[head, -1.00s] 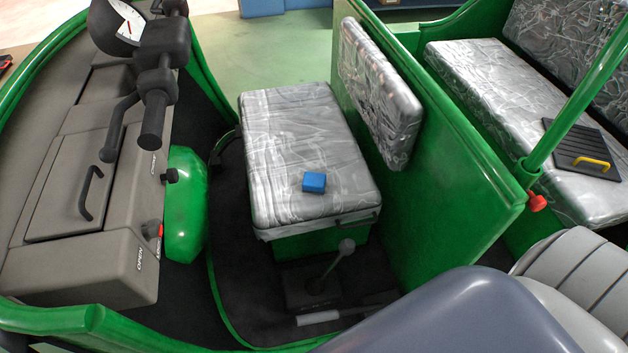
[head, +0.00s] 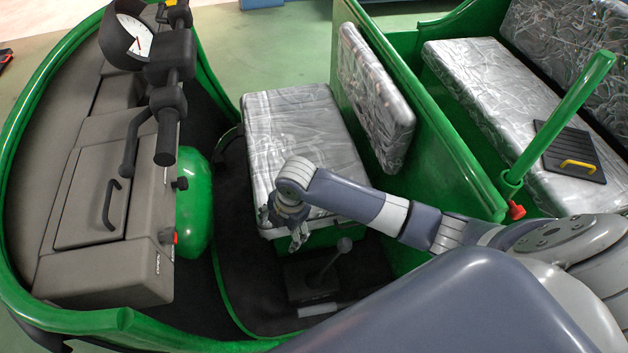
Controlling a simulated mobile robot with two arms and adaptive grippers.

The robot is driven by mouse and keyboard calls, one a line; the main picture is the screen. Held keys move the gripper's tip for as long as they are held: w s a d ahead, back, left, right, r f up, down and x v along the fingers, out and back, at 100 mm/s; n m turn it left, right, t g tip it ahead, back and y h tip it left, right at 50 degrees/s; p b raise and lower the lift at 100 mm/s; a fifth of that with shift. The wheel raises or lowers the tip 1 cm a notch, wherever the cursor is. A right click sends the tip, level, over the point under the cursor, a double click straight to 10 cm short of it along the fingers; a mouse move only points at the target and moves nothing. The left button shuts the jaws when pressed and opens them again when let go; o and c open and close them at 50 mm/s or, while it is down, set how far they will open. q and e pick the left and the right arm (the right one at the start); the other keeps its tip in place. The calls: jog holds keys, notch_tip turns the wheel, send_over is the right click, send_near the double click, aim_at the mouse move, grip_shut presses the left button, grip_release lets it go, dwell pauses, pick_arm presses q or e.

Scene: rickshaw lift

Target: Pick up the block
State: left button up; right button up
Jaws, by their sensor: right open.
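The blue block is not visible now; my right arm and gripper cover the part of the driver's seat (head: 290,125) where it lay, so it is likely hidden behind them. My right gripper (head: 292,238) is over the front edge of the silver, wrinkled seat cushion, fingers pointing down. It looks open, and I see nothing between its fingers. Whether it touches the seat I cannot tell. My left gripper is not in view.
A gear lever (head: 328,265) stands on the dark floor just below the gripper. The handlebar (head: 170,85) and dashboard (head: 100,190) are at left. A green partition (head: 440,160) with a backrest stands right of the seat. A black panel with a yellow handle (head: 575,155) lies on the rear bench.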

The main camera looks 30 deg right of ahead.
jog(key=w+d+r+n, duration=0.1)
jog(key=w+d, duration=0.1)
jog(key=w+d+n, duration=0.1)
jog(key=w+d, duration=0.1)
jog(key=w+d+r+n+h, duration=0.1)
jog(key=d, duration=0.1)
jog(key=shift+w+d+r+n, duration=0.2)
jog(key=shift+w+r+n, duration=0.1)
jog(key=shift+w+r, duration=0.1)
jog(key=w+d+r+n+h, duration=0.1)
jog(key=w+d+r+n, duration=0.3)
jog(key=d, duration=0.5)
jog(key=shift+m+g, duration=0.3)
jog(key=shift+m, duration=0.3)
jog(key=f+b, duration=0.1)
jog(key=b, duration=0.1)
jog(key=w+f+b, duration=0.1)
jog(key=f+b, duration=0.3)
jog(key=shift+w+f, duration=0.25)
jog(key=shift+w, duration=0.15)
jog(key=f+b, duration=0.5)
jog(key=b, duration=0.2)
jog(key=shift+a+f, duration=0.1)
jog(key=shift+a, duration=0.1)
jog(key=shift+c, duration=0.5)
jog(key=c, duration=1.1)
jog(key=shift+c, duration=0.2)
